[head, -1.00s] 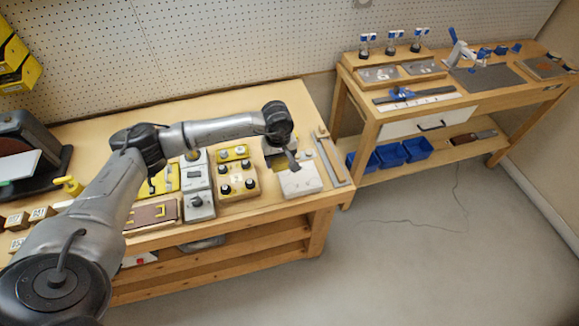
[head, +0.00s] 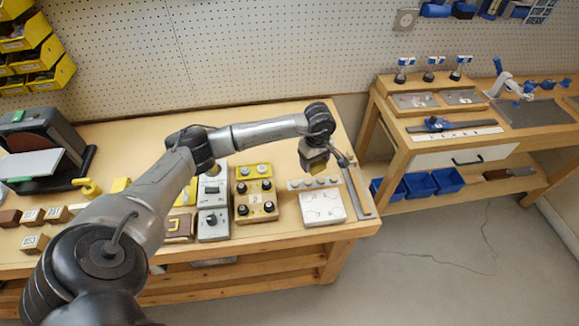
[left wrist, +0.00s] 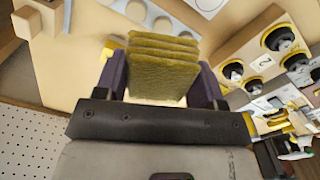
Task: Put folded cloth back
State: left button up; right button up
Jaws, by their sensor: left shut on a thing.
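My left gripper (head: 315,156) is shut on the folded cloth (head: 315,167), an olive-yellow stack of layers. It holds the cloth above the back right part of the near bench, behind the white plate with round outlines (head: 322,207). In the left wrist view the cloth (left wrist: 162,68) stands between the two dark fingers of the gripper (left wrist: 160,84), its layered edge facing away from the wrist. Whether the cloth's lower edge touches anything is not clear. My right gripper is not in view.
Yellow block with black knobs (head: 256,201) and grey switch boxes (head: 213,225) stand left of the plate. A long grey bar (head: 357,191) lies at the bench's right edge. The bench top behind them (head: 250,125) is mostly clear. A second bench (head: 440,110) stands at right.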

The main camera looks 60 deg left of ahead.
pick_arm(q)
jog(key=b, duration=0.1)
send_over(287, 169)
jog(key=f, duration=0.6)
jog(key=shift+w+d, duration=0.2)
jog(key=shift+d, duration=0.1)
jog(key=shift+s+a+f, duration=0.15)
jog(key=shift+a+f, duration=0.05)
jog(key=shift+a, duration=0.2)
jog(key=shift+f+b, duration=0.3)
jog(key=shift+f, duration=1.75)
jog(key=shift+f, duration=0.15)
jog(key=o, duration=0.9)
jog(key=shift+c, duration=0.2)
